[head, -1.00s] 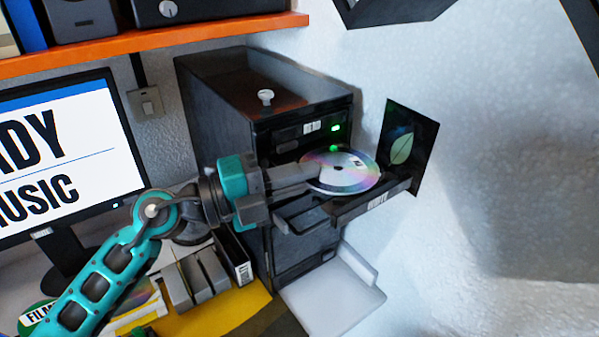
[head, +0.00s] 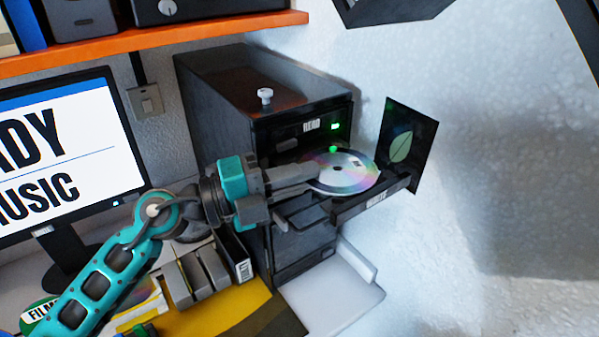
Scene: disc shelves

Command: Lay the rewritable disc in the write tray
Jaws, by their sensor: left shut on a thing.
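A shiny silver disc (head: 352,178) lies flat, with rainbow glints and a small dark mark on its label. My left gripper (head: 316,174) is shut on its left edge. The disc is over or in the dark pulled-out tray (head: 350,208) of the black tower (head: 215,95); I cannot tell whether it touches the tray floor. The tray's front carries a small white label too small to read. The drive above it has a label (head: 312,126) that seems to say READ and a green light. My right gripper is not in view.
A black card with a green leaf (head: 402,145) stands just right of the tray. A white ledge (head: 335,295) is below. A monitor (head: 65,150) stands left, and an orange shelf (head: 150,43) runs above. Grey cases (head: 195,275) sit beside the tower's foot.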

